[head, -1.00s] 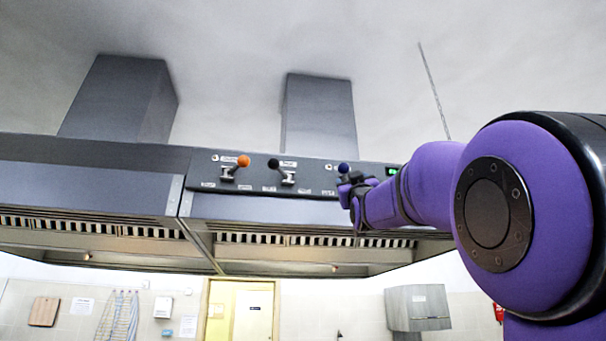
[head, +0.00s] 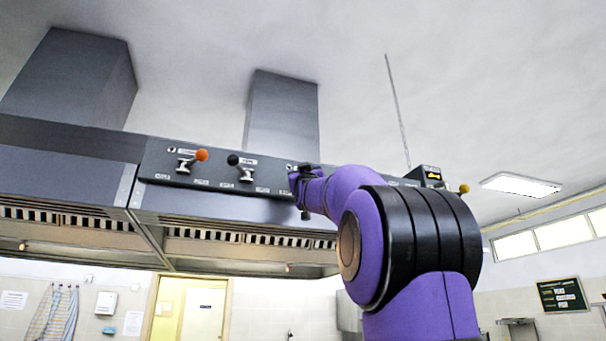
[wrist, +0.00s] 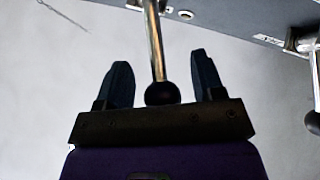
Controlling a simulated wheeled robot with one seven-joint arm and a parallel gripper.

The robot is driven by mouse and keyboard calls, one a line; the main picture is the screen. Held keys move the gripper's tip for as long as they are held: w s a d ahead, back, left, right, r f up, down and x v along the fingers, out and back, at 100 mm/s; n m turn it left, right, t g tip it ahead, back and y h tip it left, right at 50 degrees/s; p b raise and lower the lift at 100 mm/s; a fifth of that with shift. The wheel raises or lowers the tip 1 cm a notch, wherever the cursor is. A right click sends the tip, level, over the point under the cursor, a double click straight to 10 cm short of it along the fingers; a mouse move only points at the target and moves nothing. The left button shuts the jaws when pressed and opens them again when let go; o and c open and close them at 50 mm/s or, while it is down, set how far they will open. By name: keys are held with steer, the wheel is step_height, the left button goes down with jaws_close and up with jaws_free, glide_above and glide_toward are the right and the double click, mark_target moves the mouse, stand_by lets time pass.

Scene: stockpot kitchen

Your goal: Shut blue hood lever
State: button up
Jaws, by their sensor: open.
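The blue lever is mostly hidden behind my gripper (head: 298,180) in the head view. In the wrist view a lever with a metal rod and a dark round knob (wrist: 162,93) stands between my fingers. Its colour is too dark to tell there. My gripper (wrist: 164,85) is open, with one finger on each side of the knob and a gap on both sides. The knob is close to the gripper's palm; whether it touches cannot be told.
The hood's control panel (head: 215,185) also carries an orange-knobbed lever (head: 201,155) and a black-knobbed lever (head: 233,159). A dark lever knob (wrist: 314,122) shows at the wrist view's right edge. A yellow knob (head: 463,188) is farther right. A duct (head: 283,115) rises behind.

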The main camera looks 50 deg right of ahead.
steer(key=shift+w+d+r, duration=0.15)
steer(key=shift+r, duration=0.05)
steer(key=shift+c, duration=0.2)
jaws_close()
steer(key=shift+w+a, duration=0.5)
steer(key=shift+w, duration=0.15)
steer(key=shift+o, duration=0.2)
jaws_free()
steer(key=shift+f, duration=0.1)
steer(key=v, duration=1)
steer(key=shift+s+a+f, duration=0.2)
